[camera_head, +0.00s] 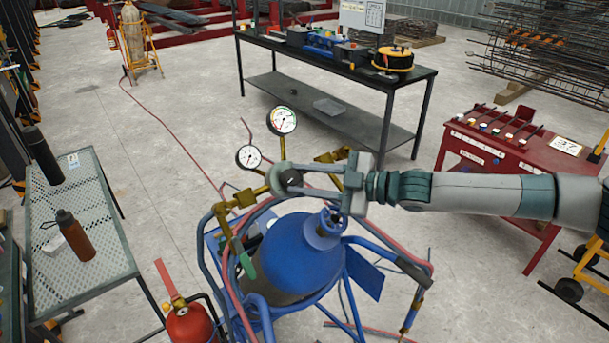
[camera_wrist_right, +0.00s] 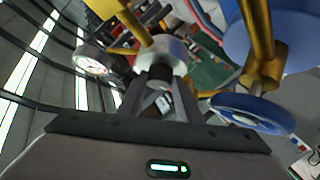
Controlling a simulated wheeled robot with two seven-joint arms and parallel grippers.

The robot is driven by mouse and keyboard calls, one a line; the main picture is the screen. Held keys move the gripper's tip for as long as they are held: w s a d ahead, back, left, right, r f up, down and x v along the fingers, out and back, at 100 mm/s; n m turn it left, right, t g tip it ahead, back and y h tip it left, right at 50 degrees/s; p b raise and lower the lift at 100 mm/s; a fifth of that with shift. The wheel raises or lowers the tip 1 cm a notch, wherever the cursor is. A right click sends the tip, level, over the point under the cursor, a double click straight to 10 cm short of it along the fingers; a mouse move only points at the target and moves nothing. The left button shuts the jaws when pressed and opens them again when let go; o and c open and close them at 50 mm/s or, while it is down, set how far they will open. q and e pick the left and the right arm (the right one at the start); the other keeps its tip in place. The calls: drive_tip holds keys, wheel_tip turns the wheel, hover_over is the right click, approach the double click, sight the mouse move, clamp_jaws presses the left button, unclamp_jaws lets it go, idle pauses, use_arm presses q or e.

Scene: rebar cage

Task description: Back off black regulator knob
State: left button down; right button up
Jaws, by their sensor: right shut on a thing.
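The black regulator knob (camera_head: 290,177) sits on the brass regulator above the blue cylinder (camera_head: 300,250). My right gripper (camera_head: 285,180) comes in from the right and is shut on the knob, its two fingers on either side of it. In the right wrist view the dark knob (camera_wrist_right: 158,73) shows between the fingertips, in front of a silver round body (camera_wrist_right: 162,52). Two round white gauges, the upper one (camera_head: 282,120) and the left one (camera_head: 248,157), stand above the regulator. The fingers partly hide the knob. My left gripper is not in view.
A blue valve handwheel (camera_head: 331,222) lies just below my right gripper. Hoses and the blue cart frame (camera_head: 385,248) surround the cylinder. A fire extinguisher (camera_head: 190,325), a perforated table (camera_head: 75,235) and a red bench (camera_head: 500,150) stand around it.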

drive_tip(key=shift+w+r+n+g+p, duration=0.2)
drive_tip(key=shift+r+n+g+p, duration=0.25)
drive_tip(key=shift+n+g+p, duration=0.75)
drive_tip(key=shift+f+p, duration=0.1)
drive_tip(key=shift+p, duration=0.6)
drive_tip(key=o, duration=1)
drive_tip(key=shift+f, duration=0.1)
drive_tip(key=shift+o, duration=0.2)
drive_tip(key=shift+d, duration=0.1)
